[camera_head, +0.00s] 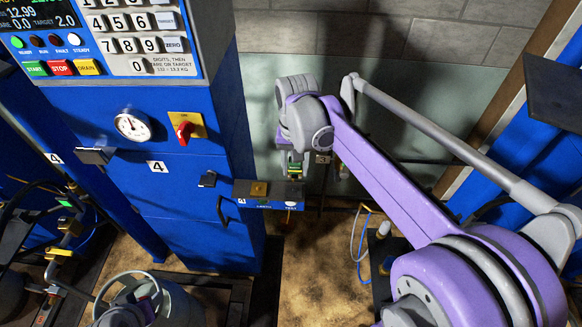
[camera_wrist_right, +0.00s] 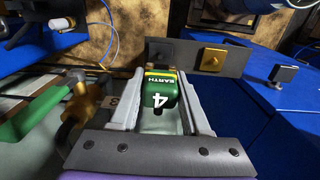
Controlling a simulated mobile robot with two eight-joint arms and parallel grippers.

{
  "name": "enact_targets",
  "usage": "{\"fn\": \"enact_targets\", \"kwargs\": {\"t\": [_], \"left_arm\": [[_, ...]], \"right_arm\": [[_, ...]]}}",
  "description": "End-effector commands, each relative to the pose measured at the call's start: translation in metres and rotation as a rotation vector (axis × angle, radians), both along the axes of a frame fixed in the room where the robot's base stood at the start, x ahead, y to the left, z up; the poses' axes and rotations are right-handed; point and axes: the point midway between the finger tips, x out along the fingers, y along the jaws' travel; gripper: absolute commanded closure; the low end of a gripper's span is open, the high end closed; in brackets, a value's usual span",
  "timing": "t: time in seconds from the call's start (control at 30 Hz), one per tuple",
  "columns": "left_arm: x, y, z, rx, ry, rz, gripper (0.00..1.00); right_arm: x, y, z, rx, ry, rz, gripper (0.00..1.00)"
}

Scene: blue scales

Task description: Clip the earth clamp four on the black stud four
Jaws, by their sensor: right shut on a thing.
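The earth clamp four (camera_wrist_right: 162,92) is green with a yellow band, a white 4 and the word EARTH. My right gripper (camera_wrist_right: 163,80) is shut on it, one pale finger on each side. In the wrist view, a black square stud (camera_wrist_right: 161,51) on a grey plate lies just beyond the clamp's front end. I cannot tell whether they touch. In the head view, the clamp (camera_head: 296,169) hangs below my right gripper (camera_head: 295,158), at the right end of the plate. The black stud there is largely hidden.
A brass square stud (camera_wrist_right: 212,60) sits right of the black one on the same plate; it also shows in the head view (camera_head: 259,188). A green handle and brass fitting (camera_wrist_right: 82,102) are close left of the gripper. The blue cabinet (camera_head: 185,200) stands left of my arm.

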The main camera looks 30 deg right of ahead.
Motion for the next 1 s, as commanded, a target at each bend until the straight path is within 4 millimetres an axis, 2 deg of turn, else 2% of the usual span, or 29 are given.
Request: {"fn": "enact_targets", "kwargs": {"t": [0.37, 0.8, 1.0], "left_arm": [[-0.003, 0.000, -0.005, 0.000, 0.005, 0.000, 0.50], [-0.016, 0.000, -0.035, 0.000, 0.030, 0.000, 0.50], [-0.019, 0.000, -0.043, 0.000, 0.036, 0.000, 0.50]], "right_arm": [[-0.001, 0.000, -0.007, 0.000, 0.002, 0.001, 1.00], [-0.001, 0.000, -0.046, -0.001, 0.003, 0.001, 1.00], [-0.001, 0.001, -0.058, 0.000, 0.001, 0.001, 1.00]]}}
